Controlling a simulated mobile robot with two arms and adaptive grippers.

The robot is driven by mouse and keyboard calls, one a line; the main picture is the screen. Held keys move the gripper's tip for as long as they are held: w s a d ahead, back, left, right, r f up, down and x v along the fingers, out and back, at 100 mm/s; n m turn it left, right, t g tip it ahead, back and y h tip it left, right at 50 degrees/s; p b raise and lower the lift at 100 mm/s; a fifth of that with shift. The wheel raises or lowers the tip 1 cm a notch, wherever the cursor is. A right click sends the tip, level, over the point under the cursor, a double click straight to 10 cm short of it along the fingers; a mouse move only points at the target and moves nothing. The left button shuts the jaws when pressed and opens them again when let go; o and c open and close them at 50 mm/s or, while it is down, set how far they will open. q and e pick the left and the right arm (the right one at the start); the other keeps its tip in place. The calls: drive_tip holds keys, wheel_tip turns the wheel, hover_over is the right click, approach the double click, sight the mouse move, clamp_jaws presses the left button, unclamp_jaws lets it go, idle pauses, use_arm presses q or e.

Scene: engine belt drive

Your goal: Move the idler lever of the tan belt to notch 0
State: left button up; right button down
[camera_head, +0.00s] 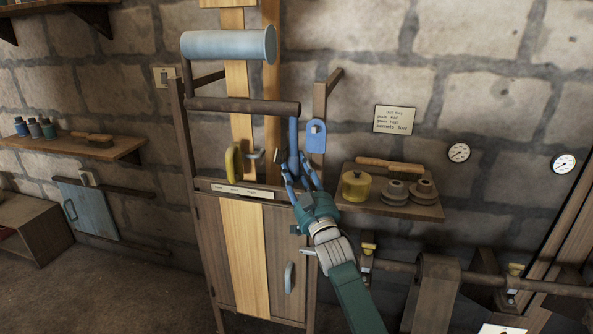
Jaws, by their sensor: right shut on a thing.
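The tan belt (244,240) runs down the front of a wooden frame, behind a brown bar and past a pale blue roller (225,45). A blue lever (294,135) hangs upright to the right of the belt, below the right end of the bar. My right gripper (299,172), teal with blue fingers, is shut around the lower part of this lever; the fingers partly hide it. A label strip (243,190) lies across the frame below, its text too small to read. I cannot make out the notches. My left gripper is not in view.
A shelf (420,211) with a yellow tin and spools lies close to my right arm. A paper note (395,119) hangs on the stone wall.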

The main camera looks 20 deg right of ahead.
drive_tip(key=c, duration=1.3)
unclamp_jaws()
drive_tip(key=shift+d+f, duration=0.1)
drive_tip(key=shift+o, duration=0.7)
drive_tip(key=shift+s+f, duration=0.2)
drive_tip(key=shift+s, duration=0.05)
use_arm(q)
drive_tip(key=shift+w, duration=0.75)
use_arm(e)
drive_tip(key=v, duration=1.1)
drive_tip(key=shift+s, duration=0.15)
